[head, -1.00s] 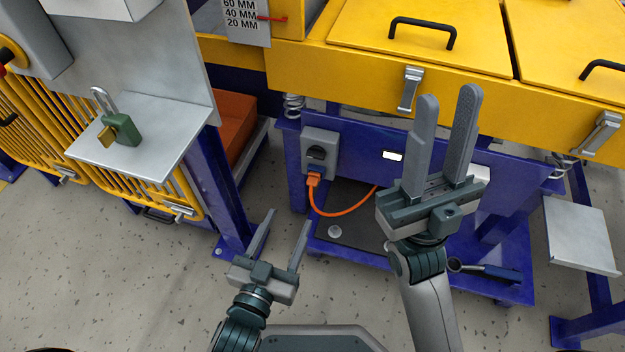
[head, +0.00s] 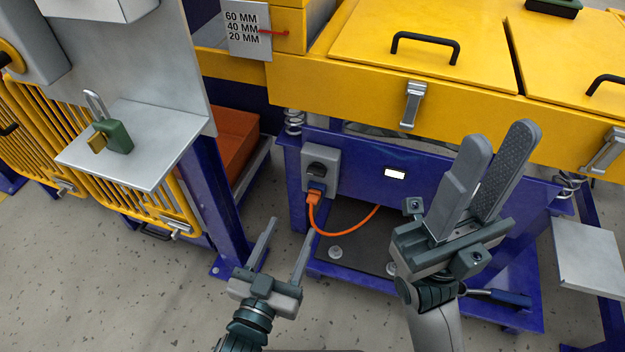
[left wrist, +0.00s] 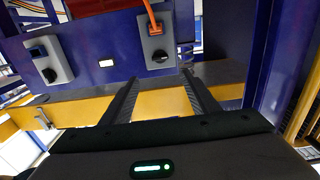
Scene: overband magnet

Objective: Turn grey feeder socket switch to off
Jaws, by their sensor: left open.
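The grey feeder socket (head: 334,160) is a box on the blue frame below the yellow feeder. Its black rotary switch (head: 316,168) sits above an orange plug (head: 313,197) with an orange cable. The switch's exact setting is too small to tell. In the left wrist view the scene is inverted, with a grey socket box (left wrist: 146,24), orange plug at its top and black switch (left wrist: 160,57) below. My left gripper (head: 290,226) is open and empty, below and left of the socket, apart from it. My right gripper (head: 502,142) is open and empty, right of the socket.
A shelf (head: 165,130) with a green padlock (head: 118,137) stands left on a blue post (head: 213,200). An orange bin (head: 232,128) is behind it. Another grey box (left wrist: 40,52) with a black knob shows in the left wrist view. Floor at lower left is clear.

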